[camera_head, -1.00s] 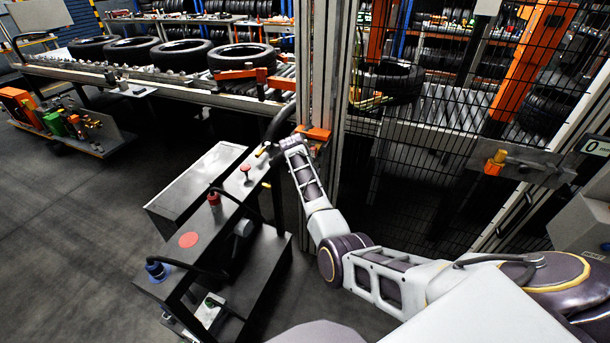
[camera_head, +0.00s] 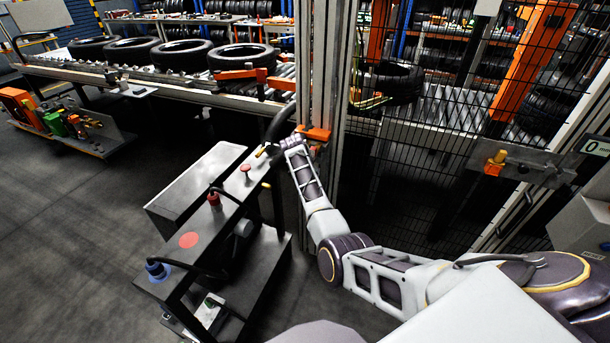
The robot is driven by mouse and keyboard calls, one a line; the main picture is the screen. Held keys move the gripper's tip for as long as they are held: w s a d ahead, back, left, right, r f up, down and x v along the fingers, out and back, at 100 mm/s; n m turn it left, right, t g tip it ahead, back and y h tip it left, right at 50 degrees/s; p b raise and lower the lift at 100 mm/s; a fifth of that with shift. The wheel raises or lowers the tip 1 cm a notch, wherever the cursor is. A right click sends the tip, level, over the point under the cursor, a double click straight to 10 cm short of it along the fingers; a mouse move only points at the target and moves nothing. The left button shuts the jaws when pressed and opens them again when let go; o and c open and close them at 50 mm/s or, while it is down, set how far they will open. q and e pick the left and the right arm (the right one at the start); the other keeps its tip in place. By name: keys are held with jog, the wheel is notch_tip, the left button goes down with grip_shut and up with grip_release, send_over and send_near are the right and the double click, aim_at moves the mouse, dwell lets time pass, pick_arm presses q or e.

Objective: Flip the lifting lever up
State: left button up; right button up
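A dark control stand (camera_head: 180,220) stands left of centre, with a small yellow-tipped lever (camera_head: 260,153) at its far end. The lever looks close to level, but its exact tilt is too small to tell. My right arm reaches in from the right, and its gripper (camera_head: 274,150) is at the far end of the stand, right beside the lever. Whether the fingers touch the lever, and whether they are open or shut, is too small and partly hidden to tell. My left gripper is not in view.
A metal post (camera_head: 328,80) and mesh fence (camera_head: 430,150) stand close to my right arm. A conveyor with tyres (camera_head: 182,54) runs behind.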

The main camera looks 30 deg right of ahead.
jog(key=shift+w+d+r, duration=0.2)
jog(key=shift+d+r, duration=0.15)
jog(key=shift+r, duration=0.2)
jog(key=o, duration=1.5)
jog(key=shift+f, duration=0.25)
jog(key=shift+s+a+f, duration=0.1)
jog(key=shift+f, duration=0.05)
jog(key=shift+a, duration=0.1)
jog(key=shift+v, duration=5.95)
jog(key=shift+s, duration=0.1)
